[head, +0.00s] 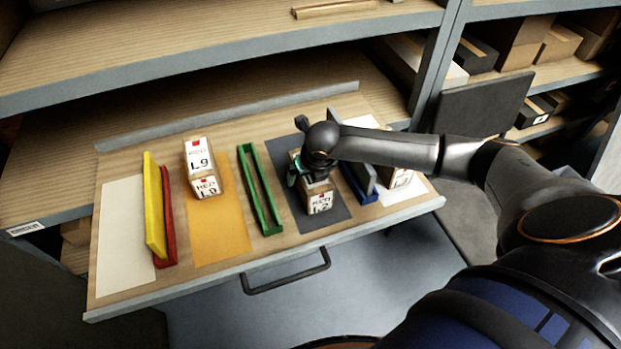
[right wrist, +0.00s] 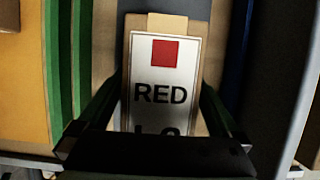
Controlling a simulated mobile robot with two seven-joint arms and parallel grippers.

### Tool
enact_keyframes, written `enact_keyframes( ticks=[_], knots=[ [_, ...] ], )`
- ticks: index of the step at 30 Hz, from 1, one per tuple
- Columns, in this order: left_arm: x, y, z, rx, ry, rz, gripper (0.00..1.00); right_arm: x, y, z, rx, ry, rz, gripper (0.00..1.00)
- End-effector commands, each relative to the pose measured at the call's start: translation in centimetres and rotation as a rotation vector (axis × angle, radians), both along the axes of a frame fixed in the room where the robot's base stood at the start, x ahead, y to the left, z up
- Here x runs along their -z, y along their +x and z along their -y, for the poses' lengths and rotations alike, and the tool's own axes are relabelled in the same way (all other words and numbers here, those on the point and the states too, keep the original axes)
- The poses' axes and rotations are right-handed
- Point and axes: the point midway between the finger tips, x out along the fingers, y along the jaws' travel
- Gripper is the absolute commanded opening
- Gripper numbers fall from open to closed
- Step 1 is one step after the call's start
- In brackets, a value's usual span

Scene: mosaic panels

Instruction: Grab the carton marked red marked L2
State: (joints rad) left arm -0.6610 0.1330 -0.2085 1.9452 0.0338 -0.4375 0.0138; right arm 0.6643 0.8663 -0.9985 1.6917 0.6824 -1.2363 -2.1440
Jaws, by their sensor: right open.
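A brown carton with a white label (head: 319,202) stands on the dark grey panel. Its label reads RED, with what looks like L2 below. In the right wrist view the carton (right wrist: 165,85) shows a red square and RED; the line below is partly covered by my gripper. My right gripper (head: 311,178) is over this carton, pointing down. It is open, with one finger on each side of the carton in the right wrist view (right wrist: 158,108). I cannot tell whether the fingers touch it. My left gripper is not in view.
A carton marked RED L9 (head: 200,168) stands on the orange panel (head: 219,235). Another carton (head: 401,178) on the right is partly hidden by my arm. Green (head: 260,190), yellow (head: 154,205), red (head: 168,220) and blue (head: 358,185) dividers stand between panels. A shelf (head: 200,50) hangs above the back.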

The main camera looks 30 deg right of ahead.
Motion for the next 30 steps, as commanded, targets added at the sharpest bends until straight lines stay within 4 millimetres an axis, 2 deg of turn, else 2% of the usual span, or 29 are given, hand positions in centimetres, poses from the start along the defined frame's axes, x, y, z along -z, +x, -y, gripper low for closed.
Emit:
enact_keyframes(
  ticks=[20, 30],
  knots=[
    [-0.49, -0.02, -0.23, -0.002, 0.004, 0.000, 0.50, 0.46, -0.02, -0.01, 0.000, 0.000, 0.000, 1.00],
    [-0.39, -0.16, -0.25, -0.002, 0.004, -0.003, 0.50, 0.44, -0.01, -0.01, 0.000, 0.000, 0.000, 0.62]
  ],
)
